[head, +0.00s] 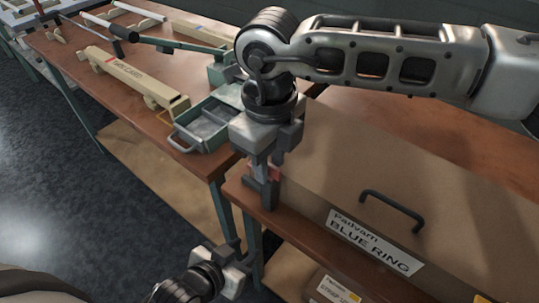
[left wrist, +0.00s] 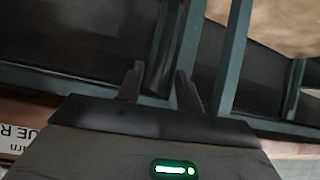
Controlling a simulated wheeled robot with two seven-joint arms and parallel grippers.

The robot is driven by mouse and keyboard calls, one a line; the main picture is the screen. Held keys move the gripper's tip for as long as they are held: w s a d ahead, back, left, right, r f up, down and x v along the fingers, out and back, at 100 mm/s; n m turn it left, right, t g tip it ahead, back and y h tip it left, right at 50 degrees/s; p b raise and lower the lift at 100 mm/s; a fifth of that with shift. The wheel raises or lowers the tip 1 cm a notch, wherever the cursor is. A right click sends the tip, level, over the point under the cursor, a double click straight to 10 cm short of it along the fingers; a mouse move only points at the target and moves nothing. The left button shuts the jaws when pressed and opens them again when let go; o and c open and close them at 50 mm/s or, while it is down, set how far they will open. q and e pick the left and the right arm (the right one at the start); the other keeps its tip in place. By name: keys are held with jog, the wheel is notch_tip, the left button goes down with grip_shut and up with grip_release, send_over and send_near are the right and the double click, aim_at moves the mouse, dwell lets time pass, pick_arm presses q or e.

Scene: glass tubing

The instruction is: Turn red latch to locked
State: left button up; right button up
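The red latch (head: 277,172) shows as a small red patch at the left end of a large brown case (head: 345,185) labelled "BLUE RING". My right gripper (head: 263,178) points down at that end of the case, right at the latch, and hides most of it. I cannot tell whether its fingers are closed on the latch, or which way the latch is turned. My left gripper (head: 236,259) is low, in front of the bench and apart from the case. In the left wrist view its two fingers (left wrist: 160,88) stand apart with nothing held between them.
The case has a dark handle (head: 392,211) and a white label (head: 375,242). A grey-green open drawer or tray (head: 205,122) and a long beige labelled bar (head: 130,75) are on the left bench. Bench legs stand near my left gripper. Dark floor lies open at left.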

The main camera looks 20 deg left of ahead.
grip_shut()
